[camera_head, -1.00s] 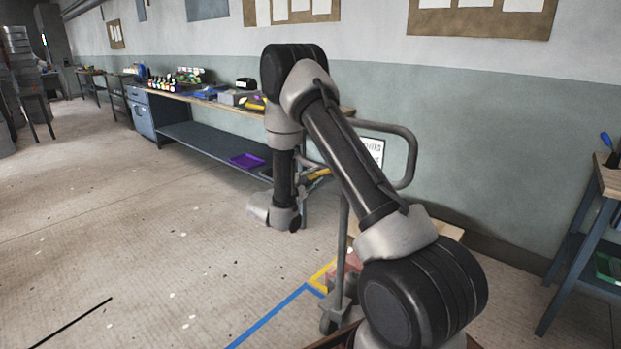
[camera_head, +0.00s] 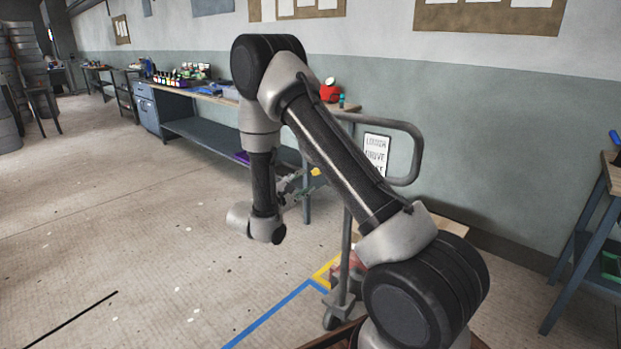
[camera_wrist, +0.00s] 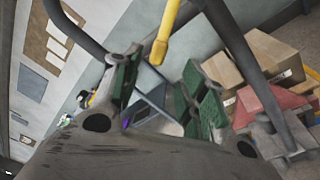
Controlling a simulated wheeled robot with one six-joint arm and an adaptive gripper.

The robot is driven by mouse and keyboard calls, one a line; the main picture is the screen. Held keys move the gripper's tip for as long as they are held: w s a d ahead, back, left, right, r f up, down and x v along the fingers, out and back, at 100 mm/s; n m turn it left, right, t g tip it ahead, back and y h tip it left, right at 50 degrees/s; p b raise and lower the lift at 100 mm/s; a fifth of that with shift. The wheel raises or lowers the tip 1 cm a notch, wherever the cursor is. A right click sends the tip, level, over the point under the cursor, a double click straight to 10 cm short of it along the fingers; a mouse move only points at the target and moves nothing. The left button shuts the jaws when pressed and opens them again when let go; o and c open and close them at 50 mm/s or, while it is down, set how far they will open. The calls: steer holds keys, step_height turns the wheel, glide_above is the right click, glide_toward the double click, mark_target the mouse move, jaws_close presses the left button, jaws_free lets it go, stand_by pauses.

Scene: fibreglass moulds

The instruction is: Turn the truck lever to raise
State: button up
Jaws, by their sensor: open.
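The truck has a grey tubular handle (camera_head: 418,150) on a grey post (camera_head: 346,245), right of my forearm in the head view. Its lever (camera_wrist: 172,30) is a yellow bar with a rounded end, entering from the top of the wrist view. A small yellow tip (camera_head: 315,171) shows beside my gripper (camera_head: 298,188) in the head view. In the wrist view my gripper (camera_wrist: 160,68) is open, with green-padded fingers apart. The lever's end appears between the fingertips; I cannot tell if it is at their depth or touching. The lever's base is hidden.
A long workbench (camera_head: 205,97) stands along the wall behind. Another bench (camera_head: 585,235) stands at the right.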

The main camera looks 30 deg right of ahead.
steer(key=shift+v, duration=1.7)
